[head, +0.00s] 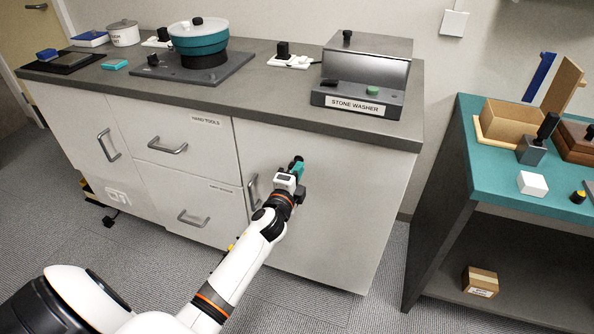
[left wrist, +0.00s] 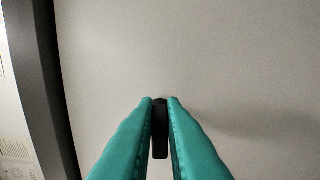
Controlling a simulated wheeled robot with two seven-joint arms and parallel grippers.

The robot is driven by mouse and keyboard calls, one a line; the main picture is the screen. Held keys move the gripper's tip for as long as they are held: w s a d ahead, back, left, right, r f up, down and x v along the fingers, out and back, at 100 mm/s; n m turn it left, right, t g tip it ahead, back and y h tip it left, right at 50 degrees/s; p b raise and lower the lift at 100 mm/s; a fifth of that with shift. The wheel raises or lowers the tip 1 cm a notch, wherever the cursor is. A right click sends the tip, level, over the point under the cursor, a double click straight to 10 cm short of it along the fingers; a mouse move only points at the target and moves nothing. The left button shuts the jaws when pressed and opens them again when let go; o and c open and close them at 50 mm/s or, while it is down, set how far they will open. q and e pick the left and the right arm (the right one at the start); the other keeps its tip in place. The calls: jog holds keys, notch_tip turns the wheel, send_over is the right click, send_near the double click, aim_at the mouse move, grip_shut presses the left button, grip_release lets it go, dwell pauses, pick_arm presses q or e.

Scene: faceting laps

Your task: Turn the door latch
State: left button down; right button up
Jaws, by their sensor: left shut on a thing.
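The door latch is a small dark piece on the pale right-hand cabinet door (head: 335,215); its dark end (head: 299,159) shows just beyond my fingers in the head view. My left gripper (head: 298,169) reaches it from the front. In the left wrist view the teal fingers of my left gripper (left wrist: 160,108) are closed on the narrow black latch (left wrist: 160,145), which stands upright between them. My right gripper is not in view.
A grey door handle (head: 252,190) is just left of my gripper. The stone washer (head: 358,100) stands on the grey counter (head: 270,85) above. A teal bench (head: 490,165) stands at the right. A small box (head: 481,282) is on its lower shelf.

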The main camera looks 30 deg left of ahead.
pick_arm(q)
jog(key=shift+m, duration=0.3)
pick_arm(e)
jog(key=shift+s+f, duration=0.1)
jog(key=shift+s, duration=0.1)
pick_arm(q)
jog(key=c, duration=1.5)
grip_release()
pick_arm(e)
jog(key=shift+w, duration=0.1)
pick_arm(q)
jog(key=v, duration=1.2)
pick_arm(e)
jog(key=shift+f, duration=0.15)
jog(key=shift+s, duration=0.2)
